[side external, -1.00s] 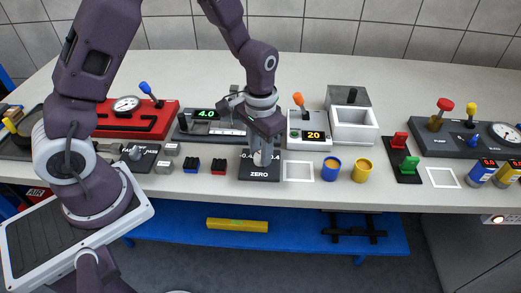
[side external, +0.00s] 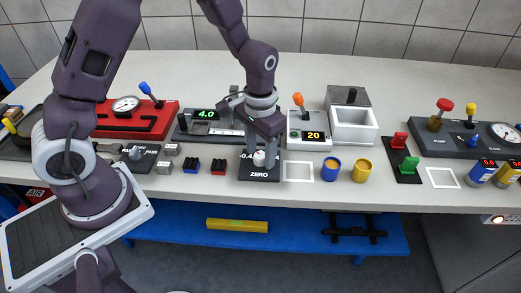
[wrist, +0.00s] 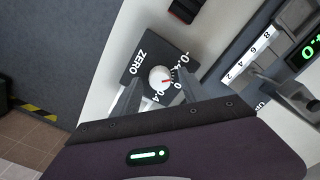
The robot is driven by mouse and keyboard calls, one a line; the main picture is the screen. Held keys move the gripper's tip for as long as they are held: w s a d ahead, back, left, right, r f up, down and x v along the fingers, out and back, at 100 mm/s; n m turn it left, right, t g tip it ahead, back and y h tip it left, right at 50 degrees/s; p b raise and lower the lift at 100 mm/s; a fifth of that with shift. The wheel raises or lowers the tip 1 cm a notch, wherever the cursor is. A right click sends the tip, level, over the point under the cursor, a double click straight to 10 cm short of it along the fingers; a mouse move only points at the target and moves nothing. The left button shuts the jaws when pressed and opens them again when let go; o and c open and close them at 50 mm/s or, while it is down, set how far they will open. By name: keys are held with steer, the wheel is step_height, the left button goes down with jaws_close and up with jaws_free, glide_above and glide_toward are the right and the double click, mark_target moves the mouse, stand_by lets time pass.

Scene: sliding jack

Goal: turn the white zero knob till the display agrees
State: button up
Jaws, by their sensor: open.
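The white zero knob (side external: 259,158) stands on a dark plate (side external: 260,175) lettered ZERO; it also shows in the wrist view (wrist: 160,77). The plate carries marks -0.4, 0 and 0.4, and a small red mark by the knob's edge lies near 0. My gripper (wrist: 158,94) is open, its fingers spread to either side of the knob in the wrist view. In the side view my gripper (side external: 265,148) hangs just above and behind the knob; contact cannot be told. The green display (side external: 205,114) reads 4.0. A sliding jack with a numbered scale (wrist: 251,52) is beside it.
Blue (side external: 331,170) and yellow (side external: 362,171) cups and a white square outline (side external: 299,171) lie right of the plate. Small black-topped blocks (side external: 218,167) sit to its left.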

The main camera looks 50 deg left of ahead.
mark_target(260, 155)
step_height(260, 155, up, 8)
steer(key=shift+f, duration=0.25)
steer(key=s+r+t, duration=0.4)
steer(key=s+r, duration=0.8)
steer(key=r, duration=0.2)
steer(key=s+a+r+t, duration=0.1)
steer(key=s, duration=0.7)
steer(key=shift+a+t, duration=0.3)
